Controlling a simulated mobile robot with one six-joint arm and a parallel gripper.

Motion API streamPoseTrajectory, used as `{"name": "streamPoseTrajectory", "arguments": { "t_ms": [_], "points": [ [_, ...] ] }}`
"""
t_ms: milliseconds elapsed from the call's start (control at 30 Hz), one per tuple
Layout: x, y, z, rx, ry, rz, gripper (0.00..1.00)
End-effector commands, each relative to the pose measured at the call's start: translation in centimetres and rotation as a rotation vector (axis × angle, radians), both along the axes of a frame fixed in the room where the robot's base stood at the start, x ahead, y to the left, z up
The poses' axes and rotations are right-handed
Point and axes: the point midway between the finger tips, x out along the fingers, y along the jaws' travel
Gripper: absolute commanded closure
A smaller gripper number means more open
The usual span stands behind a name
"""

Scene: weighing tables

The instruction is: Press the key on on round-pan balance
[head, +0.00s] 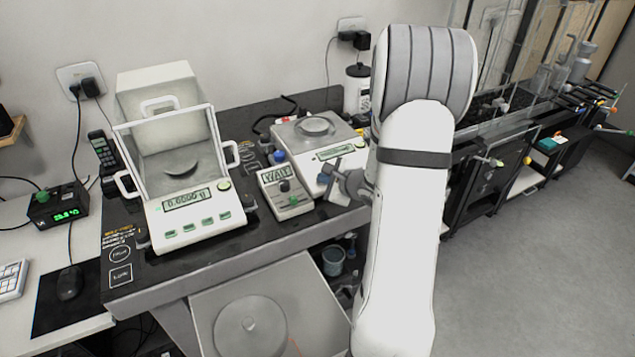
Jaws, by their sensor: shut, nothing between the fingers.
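The round-pan balance (338,142) is a pale bench unit with a round metal pan (315,125) on top and a greenish display (336,151) on its sloped front. It stands on the dark weighing table, left of my arm. My gripper (331,178) is shut and empty, at the front of this balance, low by its front panel. The gripper and arm hide the right part of the panel, so the key on cannot be made out. I cannot tell whether the fingertips touch the balance.
A balance with a glass draft shield (180,175) stands to the left, its display lit. A small handheld-style unit with a display (285,190) sits between the balances, close to my gripper. A white-and-black jar (357,90) stands behind. Open floor (530,260) lies to the right.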

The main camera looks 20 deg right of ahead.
Motion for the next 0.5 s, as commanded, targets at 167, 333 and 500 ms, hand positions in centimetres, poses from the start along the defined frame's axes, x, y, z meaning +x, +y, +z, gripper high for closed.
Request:
{"name": "streamPoseTrajectory", "arguments": {
  "t_ms": [167, 333, 500],
  "points": [
    [-0.2, 0.0, 0.9, 0.0, -0.002, -0.001, 1.0],
    [-0.4, 0.0, 1.3, 0.0, 0.0, 0.0, 1.0],
    [-0.4, 0.0, 1.3, 0.0, 0.0, 0.0, 1.0]
  ]
}}
